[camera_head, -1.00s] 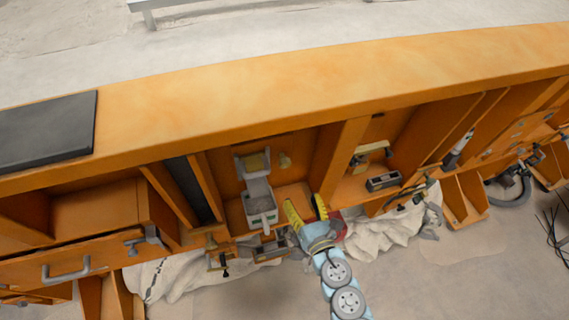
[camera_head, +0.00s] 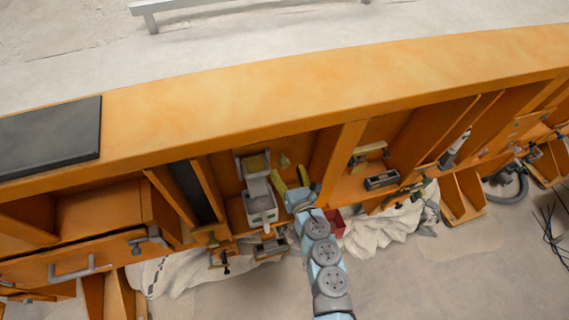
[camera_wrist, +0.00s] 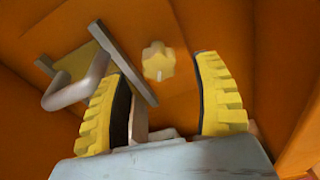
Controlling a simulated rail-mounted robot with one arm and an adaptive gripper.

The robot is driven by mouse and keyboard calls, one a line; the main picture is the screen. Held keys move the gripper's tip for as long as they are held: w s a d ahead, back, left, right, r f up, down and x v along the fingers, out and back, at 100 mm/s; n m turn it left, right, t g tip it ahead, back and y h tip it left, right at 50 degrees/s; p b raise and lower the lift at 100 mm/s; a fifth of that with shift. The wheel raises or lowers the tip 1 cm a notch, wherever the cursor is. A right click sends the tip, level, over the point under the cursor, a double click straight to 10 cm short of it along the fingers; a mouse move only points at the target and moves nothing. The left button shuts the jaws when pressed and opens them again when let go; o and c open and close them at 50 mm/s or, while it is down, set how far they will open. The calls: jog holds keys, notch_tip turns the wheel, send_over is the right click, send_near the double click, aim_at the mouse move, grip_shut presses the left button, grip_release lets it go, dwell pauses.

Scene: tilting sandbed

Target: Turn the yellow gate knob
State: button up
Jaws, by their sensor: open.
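The yellow knob (camera_wrist: 158,61) is a small, lobed, pale-yellow piece on the orange back wall, ahead of and between my fingertips in the wrist view. In the head view the knob (camera_head: 285,160) shows small, just beyond the fingertips. My gripper (camera_head: 291,176) is open, with yellow ribbed fingers inside the bay; it also shows in the wrist view (camera_wrist: 161,70). Nothing is held. The fingers look apart from the knob, though the exact gap is unclear. A grey chute (camera_head: 261,204) with a yellowish plate (camera_wrist: 78,62) stands left of the knob.
A grey U-shaped handle (camera_wrist: 80,88) and a grey plate edge lie close to my left finger in the wrist view. An orange partition (camera_head: 335,160) bounds the bay on the right. A red box (camera_head: 336,222) sits near my wrist in the head view.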

jog(key=shift+x, duration=1.45)
jog(key=c, duration=1.2)
